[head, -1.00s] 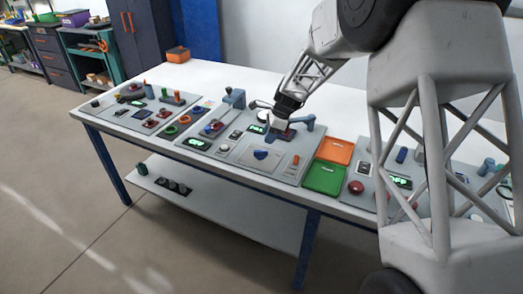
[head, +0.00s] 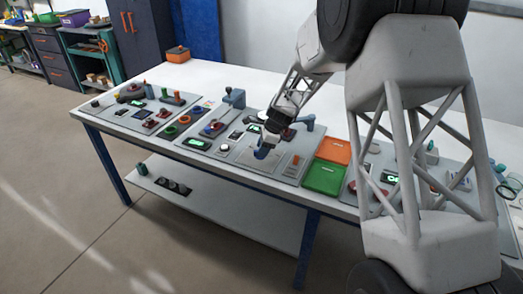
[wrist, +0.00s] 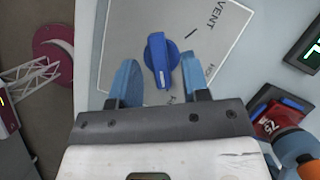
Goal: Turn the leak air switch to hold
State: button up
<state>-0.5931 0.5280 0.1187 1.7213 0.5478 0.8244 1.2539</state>
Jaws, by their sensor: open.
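The leak air switch is a blue rotary knob (wrist: 161,60) on a light grey plate (wrist: 120,25), seen in the wrist view. The white mark on the knob points toward the bottom of the picture. The plate reads VENT at the upper right, and other lettering near the right finger is partly hidden. My gripper (head: 263,151) is over this plate in the head view, where its fingers cover the knob. In the wrist view its two blue fingers are open, one on each side of the knob, with gaps and no clear contact.
In the head view an orange tray (head: 334,150) and a green tray (head: 324,178) are to the right. Other panels crowd the table (head: 205,78).

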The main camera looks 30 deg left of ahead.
jog(key=shift+s+a+f, duration=0.1)
jog(key=shift+a+f, duration=0.1)
jog(key=shift+f, duration=0.35)
grip_shut()
jog(key=shift+n, duration=0.4)
jog(key=n+g, duration=0.1)
jog(key=n, duration=0.1)
jog(key=n+h, duration=0.1)
jog(key=n, duration=0.2)
jog(key=shift+a+g+h, duration=0.1)
jog(key=shift+g+h, duration=0.2)
jog(key=shift+g, duration=0.1)
jog(key=n+h, duration=0.1)
jog(key=n, duration=0.2)
jog(key=n+h, duration=0.1)
jog(key=n, duration=0.2)
jog(key=shift+g, duration=0.3)
